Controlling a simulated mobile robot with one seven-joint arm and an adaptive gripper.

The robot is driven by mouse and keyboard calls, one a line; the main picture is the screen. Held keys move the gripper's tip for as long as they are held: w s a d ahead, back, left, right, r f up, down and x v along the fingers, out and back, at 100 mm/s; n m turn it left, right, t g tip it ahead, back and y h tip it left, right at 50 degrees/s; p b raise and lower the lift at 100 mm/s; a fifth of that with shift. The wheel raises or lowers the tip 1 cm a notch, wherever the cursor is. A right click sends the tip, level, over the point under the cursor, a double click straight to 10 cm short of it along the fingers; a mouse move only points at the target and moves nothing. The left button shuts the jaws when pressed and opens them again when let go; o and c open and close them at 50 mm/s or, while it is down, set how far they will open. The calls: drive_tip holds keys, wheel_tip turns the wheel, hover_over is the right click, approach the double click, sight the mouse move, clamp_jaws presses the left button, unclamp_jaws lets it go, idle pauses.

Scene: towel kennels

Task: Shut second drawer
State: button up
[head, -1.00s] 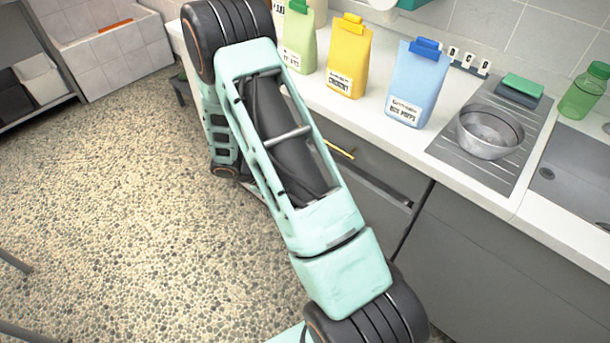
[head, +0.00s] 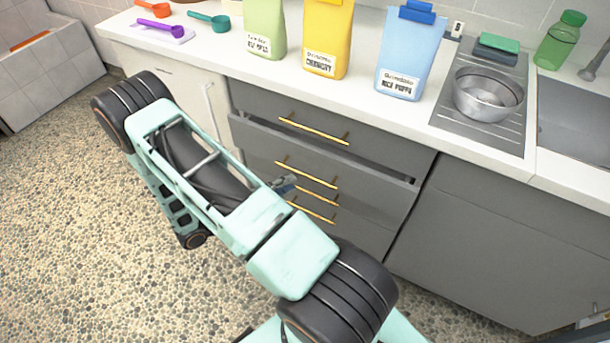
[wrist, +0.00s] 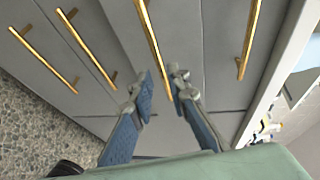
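The grey second drawer (head: 370,190) sticks out a little, with a dark gap along its top edge below the top drawer. Its gold handle (head: 306,174) is a long bar; in the wrist view this handle (wrist: 152,40) runs between and beyond my fingertips. My gripper (wrist: 164,76) is partly open, with a blue-padded finger on each side of the bar's line. I cannot tell whether the fingers touch it. In the head view my gripper (head: 285,184) shows only in part beside the handle; my arm hides the rest.
The top drawer's handle (head: 314,130) is above, and two lower handles (head: 311,212) are close below. The white counter (head: 230,62) holds yellow, green and blue bags, scoops and a steel bowl (head: 488,95). The pebbled floor (head: 80,220) on the left is clear.

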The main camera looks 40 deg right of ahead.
sight(305, 176)
drive_tip(key=d, duration=0.3)
drive_tip(key=d+f, duration=0.1)
drive_tip(key=d, duration=0.3)
drive_tip(key=shift+d+f+b, duration=0.15)
drive_tip(key=shift+f+b, duration=0.05)
drive_tip(key=shift+b, duration=0.1)
drive_tip(key=shift+c, duration=0.7)
clamp_jaws()
